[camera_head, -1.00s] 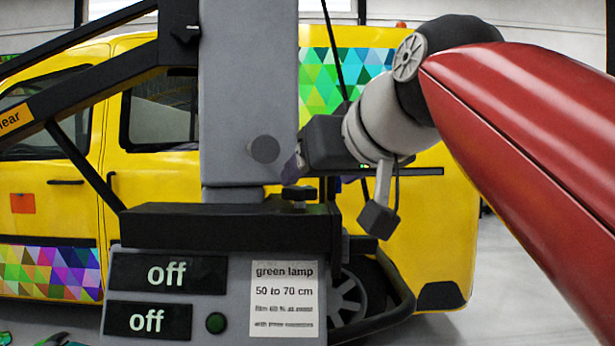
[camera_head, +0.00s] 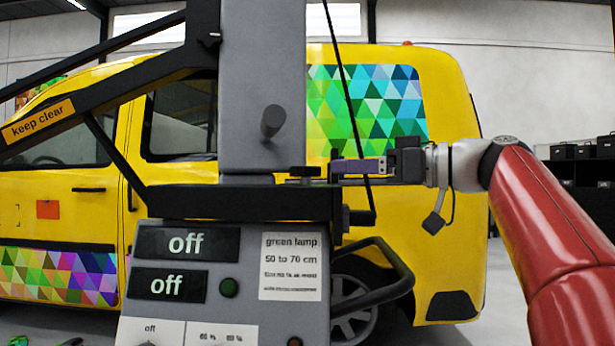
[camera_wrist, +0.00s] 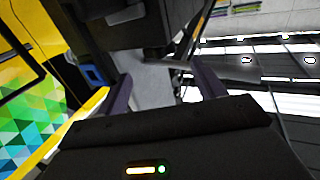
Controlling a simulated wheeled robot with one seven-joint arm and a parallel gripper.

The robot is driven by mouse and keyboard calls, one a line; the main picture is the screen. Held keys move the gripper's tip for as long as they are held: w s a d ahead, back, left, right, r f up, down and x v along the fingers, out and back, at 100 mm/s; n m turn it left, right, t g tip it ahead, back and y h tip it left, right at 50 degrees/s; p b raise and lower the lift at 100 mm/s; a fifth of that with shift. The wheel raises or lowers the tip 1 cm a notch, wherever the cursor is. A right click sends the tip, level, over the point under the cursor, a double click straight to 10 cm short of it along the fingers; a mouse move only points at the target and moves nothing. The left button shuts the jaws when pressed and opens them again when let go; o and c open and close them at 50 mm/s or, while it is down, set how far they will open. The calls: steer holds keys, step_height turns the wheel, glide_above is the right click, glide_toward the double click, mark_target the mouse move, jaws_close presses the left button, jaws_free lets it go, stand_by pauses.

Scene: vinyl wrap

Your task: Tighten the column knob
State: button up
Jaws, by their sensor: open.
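The grey column (camera_head: 262,60) stands upright on a black carriage (camera_head: 240,203). A small dark knob (camera_head: 304,172) sits on the carriage just right of the column's foot. A grey round peg (camera_head: 272,120) sticks out of the column's front, higher up. I cannot tell for certain which one is the column knob. My gripper (camera_head: 334,168) is open, its purple fingers pointing left, a little right of the dark knob and apart from it. In the wrist view, my gripper (camera_wrist: 163,88) has both purple fingers spread, with grey and dark stand parts beyond them.
A control box (camera_head: 190,300) below shows two "off" displays and a green button (camera_head: 229,288). A black bar marked "keep clear" (camera_head: 40,120) slopes left. A bent black rail (camera_head: 385,275) juts out right. A yellow van (camera_head: 450,200) stands behind.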

mark_target(306, 172)
steer(key=x, duration=0.7)
steer(key=shift+w+a+p, duration=0.2)
steer(key=shift+a+p, duration=0.1)
steer(key=shift+p, duration=0.05)
steer(key=c, duration=1)
